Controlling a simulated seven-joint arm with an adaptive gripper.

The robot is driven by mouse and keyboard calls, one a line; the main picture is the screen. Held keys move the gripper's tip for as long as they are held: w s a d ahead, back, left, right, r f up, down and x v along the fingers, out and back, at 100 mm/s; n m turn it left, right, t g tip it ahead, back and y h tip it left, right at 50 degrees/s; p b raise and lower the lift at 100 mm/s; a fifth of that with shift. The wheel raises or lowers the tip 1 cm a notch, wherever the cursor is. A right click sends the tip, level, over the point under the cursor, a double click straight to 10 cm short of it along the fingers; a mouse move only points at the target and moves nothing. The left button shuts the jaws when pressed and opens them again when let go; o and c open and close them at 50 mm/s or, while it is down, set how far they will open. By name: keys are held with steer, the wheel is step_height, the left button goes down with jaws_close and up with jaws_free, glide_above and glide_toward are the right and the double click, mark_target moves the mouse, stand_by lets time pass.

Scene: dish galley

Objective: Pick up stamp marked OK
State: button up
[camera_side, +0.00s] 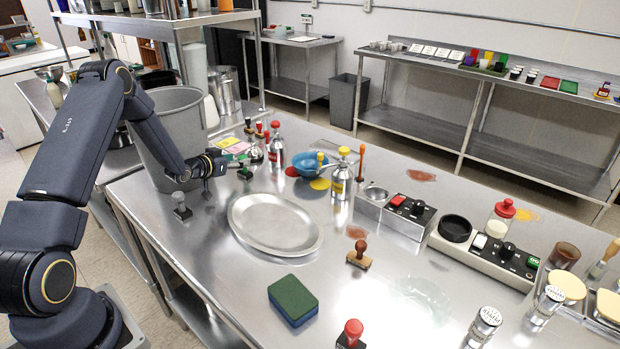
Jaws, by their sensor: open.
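Several stamps stand on the steel table; I cannot read an OK marking on any of them. A grey-handled stamp (182,207) stands upright beside the bin, just below my gripper (218,163) in the picture. A dark stamp with a green base (245,172) is just right of my gripper. A brown wooden-handled stamp (359,256) stands near the middle, and a red-knobbed stamp (350,335) is at the front edge, partly cut off. Small red-knobbed stamps (259,131) stand farther back. My gripper is open, appears empty and is above the table beside the bin.
A tall grey bin (172,115) stands close behind my gripper. An oval metal tray (275,222) lies right of it. A green and blue sponge (293,299), a blue bowl (311,163), bottles and a switch box (409,212) occupy the table. The front middle is partly clear.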

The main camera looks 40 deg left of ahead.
mark_target(243, 156)
steer(key=x, duration=0.3)
steer(key=shift+w, duration=0.25)
steer(key=shift+c, duration=0.3)
jaws_close()
